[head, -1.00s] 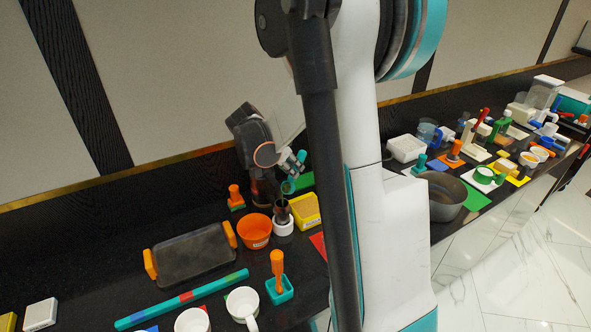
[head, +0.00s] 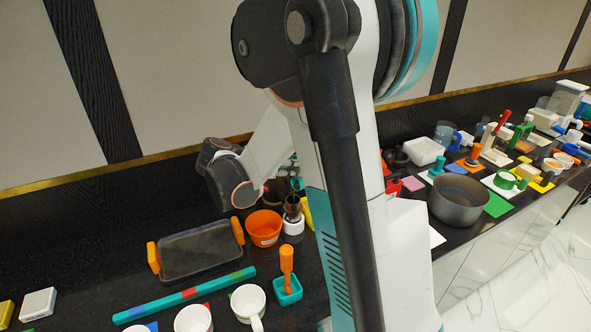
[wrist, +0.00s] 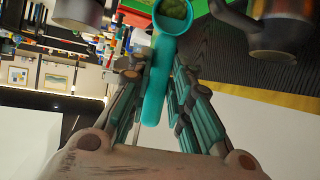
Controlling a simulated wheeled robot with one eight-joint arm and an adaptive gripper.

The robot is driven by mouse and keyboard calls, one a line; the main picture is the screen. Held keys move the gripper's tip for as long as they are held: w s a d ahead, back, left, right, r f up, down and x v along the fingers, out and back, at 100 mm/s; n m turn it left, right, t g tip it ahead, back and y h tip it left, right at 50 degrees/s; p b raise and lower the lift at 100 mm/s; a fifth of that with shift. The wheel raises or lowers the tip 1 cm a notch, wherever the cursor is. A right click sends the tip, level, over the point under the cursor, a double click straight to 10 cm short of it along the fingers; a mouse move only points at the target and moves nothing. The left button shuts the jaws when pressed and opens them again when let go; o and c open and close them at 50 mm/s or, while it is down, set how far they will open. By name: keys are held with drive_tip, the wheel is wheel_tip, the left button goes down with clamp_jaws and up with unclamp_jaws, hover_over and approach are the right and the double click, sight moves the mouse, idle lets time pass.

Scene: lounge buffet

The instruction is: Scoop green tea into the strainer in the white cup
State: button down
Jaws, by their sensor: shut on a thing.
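In the wrist view my gripper (wrist: 157,78) is shut on the handle of a teal scoop (wrist: 153,100). The scoop's round bowl holds green tea (wrist: 173,9), at the top edge of the picture. In the head view a small white cup (head: 293,229) stands on the dark counter, with a dark strainer (head: 293,206) upright in it. It is just right of an orange bowl (head: 264,229). My arm mostly hides the gripper in the head view, so the scoop's place relative to the strainer cannot be told there.
A dark tray with orange handles (head: 200,252) lies left of the orange bowl. A teal bar (head: 185,294), white mugs (head: 247,302) and an orange-handled tool (head: 287,272) are in front. A yellow box (head: 307,212) is mostly hidden by my arm. A grey pot (head: 458,200) stands right.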

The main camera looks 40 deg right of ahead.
drive_tip(key=a+h+b, duration=0.1)
drive_tip(key=h, duration=0.1)
drive_tip(key=a+f+h+b, duration=0.1)
drive_tip(key=a+h+b, duration=0.1)
drive_tip(key=a+f+h+b, duration=0.1)
drive_tip(key=a+h+b, duration=0.1)
drive_tip(key=h, duration=0.1)
drive_tip(key=shift+a+f, duration=0.15)
drive_tip(key=shift+a, duration=0.05)
idle(0.6)
idle(1.4)
